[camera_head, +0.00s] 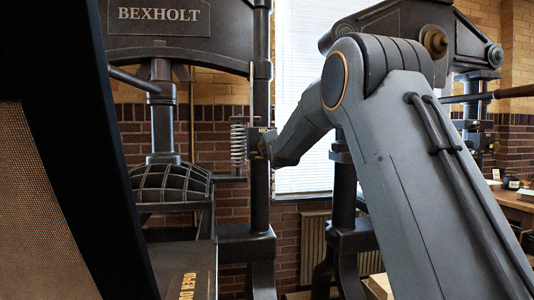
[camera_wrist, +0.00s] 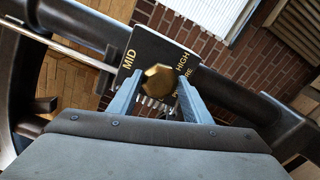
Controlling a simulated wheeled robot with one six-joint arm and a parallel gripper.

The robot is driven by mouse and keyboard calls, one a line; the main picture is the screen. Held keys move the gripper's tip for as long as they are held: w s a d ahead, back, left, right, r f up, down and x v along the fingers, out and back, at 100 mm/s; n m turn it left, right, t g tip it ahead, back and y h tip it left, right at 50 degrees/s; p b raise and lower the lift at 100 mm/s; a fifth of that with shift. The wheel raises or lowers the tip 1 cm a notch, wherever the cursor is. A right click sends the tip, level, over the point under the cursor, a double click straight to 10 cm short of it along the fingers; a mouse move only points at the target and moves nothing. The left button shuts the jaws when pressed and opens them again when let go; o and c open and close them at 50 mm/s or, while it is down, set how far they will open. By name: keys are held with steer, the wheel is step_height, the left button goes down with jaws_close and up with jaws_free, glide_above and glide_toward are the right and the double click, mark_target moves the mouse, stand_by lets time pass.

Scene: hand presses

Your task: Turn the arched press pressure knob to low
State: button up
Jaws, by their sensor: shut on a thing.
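The press marked BEXHOLT (camera_head: 158,15), with a curved underside to its dark crown, fills the left of the head view. A small dark plate (camera_head: 262,141) sits on its right column. In the wrist view the plate (camera_wrist: 146,45) reads MID at left and HIGH at right; other lettering is partly covered. A faceted brass knob (camera_wrist: 160,78) is on the plate. My gripper (camera_wrist: 158,98) is shut on the knob, one blue-grey finger on each side. The knob's pointer and any LOW mark are not visible. In the head view my wrist reaches the plate and the fingers cannot be made out.
A coil spring (camera_head: 238,142) stands just left of the plate. The press column (camera_head: 260,190) runs close by. A second press (camera_head: 470,45) is partly behind my arm at right. A wooden bench (camera_head: 515,203) with small jars is at far right.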

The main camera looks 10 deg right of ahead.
steer(key=shift+f+n+b, duration=0.1)
steer(key=shift+n+b, duration=0.45)
steer(key=shift+n, duration=0.55)
steer(key=o, duration=1.1)
steer(key=shift+c, duration=0.2)
steer(key=s+b, duration=0.1)
steer(key=s, duration=0.7)
steer(key=shift+w, duration=0.1)
